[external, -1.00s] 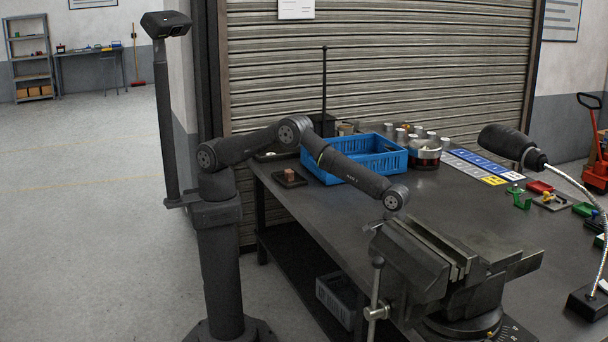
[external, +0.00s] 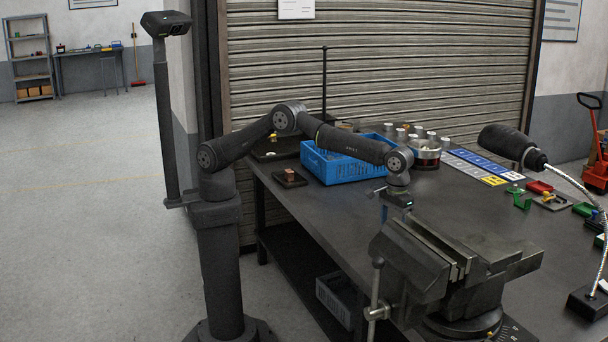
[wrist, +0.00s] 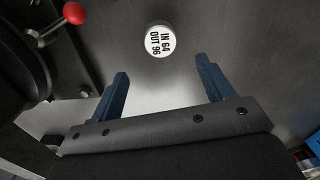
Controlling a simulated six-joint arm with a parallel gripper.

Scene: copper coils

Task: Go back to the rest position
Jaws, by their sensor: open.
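My gripper (wrist: 160,88) is open in the wrist view, its two blue fingers apart with nothing between them. Beyond the fingertips is bare grey tabletop with a round white label (wrist: 160,41) reading "IN 64 OUT 96". A small copper-coloured coil (external: 290,175) sits on a dark square base near the table's left edge, well to the left of my gripper.
A blue crate (external: 340,168) stands under and behind my forearm. A round metal bowl (external: 427,157), several pale cylinders and a colour-marked board (external: 478,166) lie toward the back. A lamp (external: 508,144) is at the right. A red knob (wrist: 74,13) shows in the wrist view.

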